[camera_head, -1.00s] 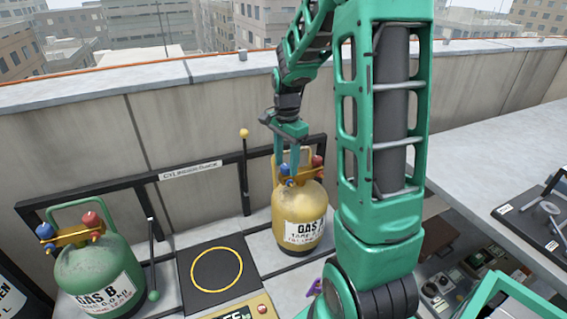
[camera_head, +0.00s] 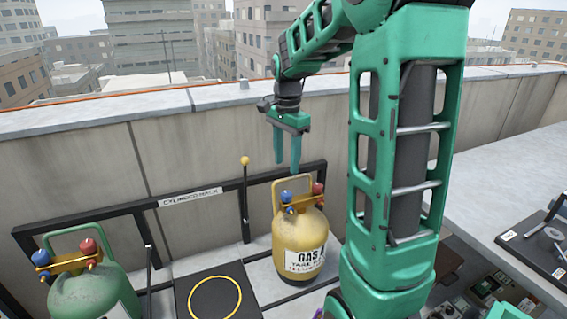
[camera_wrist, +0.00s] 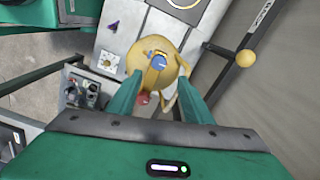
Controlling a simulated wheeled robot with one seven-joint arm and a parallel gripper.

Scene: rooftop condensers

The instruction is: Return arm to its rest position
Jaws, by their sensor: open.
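My gripper (camera_head: 287,160) is open and empty, its two green fingers pointing down above the yellow cylinder marked GAS A (camera_head: 300,238). The fingertips are just above the cylinder's handle in the head view and apart from it as far as I can tell. The yellow cylinder stands upright, with a blue and a red knob on top. In the wrist view the cylinder (camera_wrist: 170,58) lies beyond and between the open fingers (camera_wrist: 160,90). My green arm reaches up and over from the right of the head view.
A green cylinder (camera_head: 85,290) stands at the left by the black rack rail (camera_head: 110,220). A black pad with a yellow ring (camera_head: 200,285) is empty between the cylinders. A ball-topped lever (camera_head: 245,190) stands behind. The parapet wall (camera_head: 80,160) runs behind; a grey ledge (camera_head: 490,180) is at right.

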